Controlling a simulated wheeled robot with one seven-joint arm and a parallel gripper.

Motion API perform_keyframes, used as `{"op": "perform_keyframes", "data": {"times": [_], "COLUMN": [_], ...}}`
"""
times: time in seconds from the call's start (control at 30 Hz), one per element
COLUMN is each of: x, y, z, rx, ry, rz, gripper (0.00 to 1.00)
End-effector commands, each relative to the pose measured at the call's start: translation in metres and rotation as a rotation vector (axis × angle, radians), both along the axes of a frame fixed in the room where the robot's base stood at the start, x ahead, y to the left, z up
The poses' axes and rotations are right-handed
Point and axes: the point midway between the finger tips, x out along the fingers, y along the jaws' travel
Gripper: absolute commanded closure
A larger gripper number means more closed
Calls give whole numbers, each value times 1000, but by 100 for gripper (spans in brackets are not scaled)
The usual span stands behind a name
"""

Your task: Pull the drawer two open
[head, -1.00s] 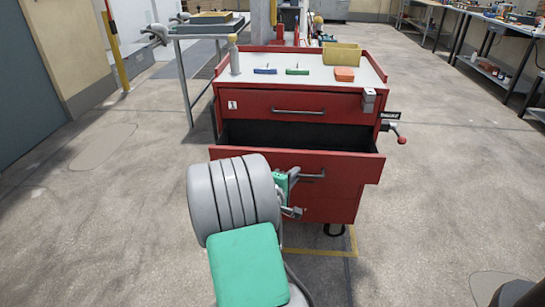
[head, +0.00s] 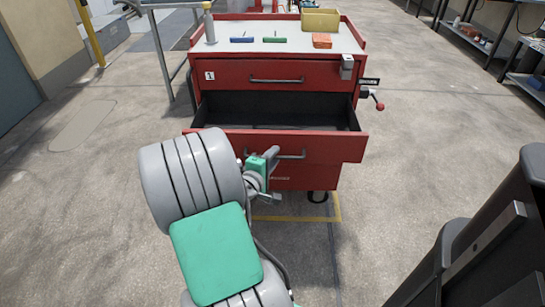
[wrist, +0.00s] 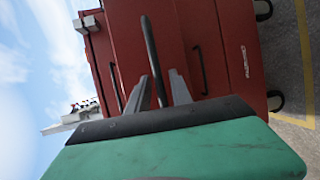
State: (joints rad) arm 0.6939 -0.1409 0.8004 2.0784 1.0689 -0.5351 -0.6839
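Drawer two (head: 325,149) of the red tool cabinet is well pulled out below closed drawer one (head: 225,75), and its dark empty inside shows. Its grey bar handle (head: 296,155) runs across its front. Exact finger contact is partly hidden. A lower drawer handle (wrist: 200,72) stands apart to the right in that view.
The cabinet top (head: 285,35) holds a yellow bin (head: 320,20), an orange block (head: 322,41) and blue and green tools. A red-knobbed lever (head: 377,104) sticks out at its right side. A dark bulky object (head: 500,235) fills the lower right. Floor on the left is clear.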

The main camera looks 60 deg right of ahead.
Motion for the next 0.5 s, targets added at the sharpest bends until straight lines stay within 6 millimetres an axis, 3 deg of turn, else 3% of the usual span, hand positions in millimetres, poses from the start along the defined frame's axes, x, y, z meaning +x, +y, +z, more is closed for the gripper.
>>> {"op": "perform_keyframes", "data": {"times": [0.33, 0.5], "x": [0, 2], "y": [3, 31], "z": [1, 8], "rx": [1, -1], "ry": [3, 5], "rz": [-1, 7], "gripper": [67, 67]}}
